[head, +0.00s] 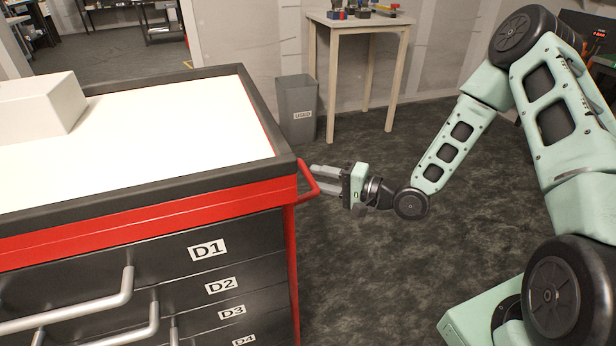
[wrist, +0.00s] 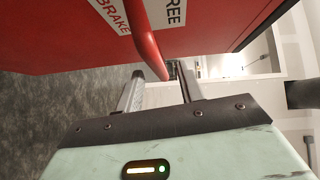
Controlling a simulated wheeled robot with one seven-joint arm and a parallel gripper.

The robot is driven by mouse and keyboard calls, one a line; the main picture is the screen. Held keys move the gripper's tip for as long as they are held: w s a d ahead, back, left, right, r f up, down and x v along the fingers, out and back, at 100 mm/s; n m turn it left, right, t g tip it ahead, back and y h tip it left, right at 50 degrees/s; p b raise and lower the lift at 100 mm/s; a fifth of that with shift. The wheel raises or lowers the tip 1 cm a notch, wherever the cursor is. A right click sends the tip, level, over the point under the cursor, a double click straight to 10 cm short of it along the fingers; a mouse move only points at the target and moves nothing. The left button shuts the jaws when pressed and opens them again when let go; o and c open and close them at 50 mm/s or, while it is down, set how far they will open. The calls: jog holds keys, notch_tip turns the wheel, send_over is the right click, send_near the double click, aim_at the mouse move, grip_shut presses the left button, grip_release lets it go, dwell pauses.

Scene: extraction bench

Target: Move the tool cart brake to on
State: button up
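The tool cart (head: 150,225) has red sides, a white top with a dark rim, and dark drawers. A red bar (head: 314,182) sticks out from its right side. In the wrist view, a red bar (wrist: 147,40) crosses in front of white label plates reading BRAKE (wrist: 112,14) and FREE (wrist: 176,14) on the cart's red face. I cannot tell which part is the brake lever itself. My gripper (head: 316,180) is open, its fingers pointing at the red bar. In the wrist view the bar's near end lies between the fingertips (wrist: 161,72); contact cannot be told.
A white box (head: 40,105) stands on the cart top. Drawer handles (head: 85,305) stick out at the cart's front. A grey bin (head: 297,108) labelled USED stands behind, beside a small table (head: 358,22). The dark floor (head: 370,270) right of the cart is clear.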

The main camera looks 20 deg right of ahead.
aim_at(308, 174)
jog(key=shift+x, duration=2)
grip_shut()
